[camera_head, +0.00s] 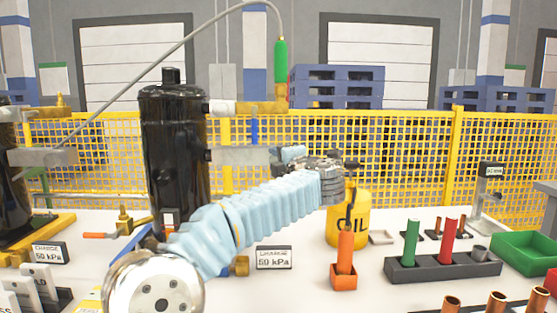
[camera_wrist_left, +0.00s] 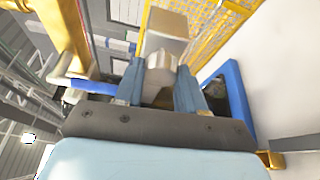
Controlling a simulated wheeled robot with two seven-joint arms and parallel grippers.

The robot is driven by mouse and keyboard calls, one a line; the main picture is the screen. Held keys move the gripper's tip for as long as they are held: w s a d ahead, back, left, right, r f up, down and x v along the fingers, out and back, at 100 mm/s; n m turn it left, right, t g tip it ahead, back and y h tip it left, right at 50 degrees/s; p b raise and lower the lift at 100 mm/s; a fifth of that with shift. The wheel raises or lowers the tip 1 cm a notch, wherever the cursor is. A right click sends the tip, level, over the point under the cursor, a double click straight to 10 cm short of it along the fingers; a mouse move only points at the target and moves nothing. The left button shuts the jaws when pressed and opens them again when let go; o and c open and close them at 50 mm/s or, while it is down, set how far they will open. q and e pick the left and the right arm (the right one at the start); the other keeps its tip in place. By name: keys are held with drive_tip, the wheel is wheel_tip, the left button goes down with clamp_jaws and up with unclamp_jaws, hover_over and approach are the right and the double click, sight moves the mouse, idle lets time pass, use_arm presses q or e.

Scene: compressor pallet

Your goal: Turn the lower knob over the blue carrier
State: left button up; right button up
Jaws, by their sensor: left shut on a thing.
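The black compressor (camera_head: 174,150) stands upright on the blue carrier (camera_head: 150,243), which is partly hidden by my left arm. A grey block (camera_head: 238,155) sticks out from its lower right side, below the brass upper fitting (camera_head: 262,108). In the left wrist view, the lower knob (camera_wrist_left: 160,76) is a grey round piece in front of the pale block (camera_wrist_left: 166,32). My left gripper (camera_wrist_left: 160,88) is shut on this knob, one finger on each side. In the head view, the left gripper (camera_head: 284,158) is at the block's right end and the knob is hidden. My right gripper is not in view.
A yellow oil can (camera_head: 348,222) stands close to my left wrist. An orange-handled tool in a holder (camera_head: 344,275), a dark rack (camera_head: 440,268) and a green bin (camera_head: 528,252) are to the right. A yellow fence (camera_head: 400,150) runs behind.

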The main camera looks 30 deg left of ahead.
use_arm(q)
drive_tip(key=shift+a+n+h+p, duration=0.1)
drive_tip(key=shift+n+h+p, duration=0.25)
drive_tip(key=shift+n+h, duration=0.8)
drive_tip(key=shift+n+h+p, duration=0.35)
drive_tip(key=shift+n, duration=1.5)
drive_tip(key=o, duration=1)
drive_tip(key=shift+o, duration=0.2)
drive_tip(key=shift+r, duration=0.1)
drive_tip(key=v, duration=1.4)
drive_tip(key=shift+r+b, duration=0.2)
drive_tip(key=shift+b, duration=0.25)
drive_tip(key=shift+w, duration=0.15)
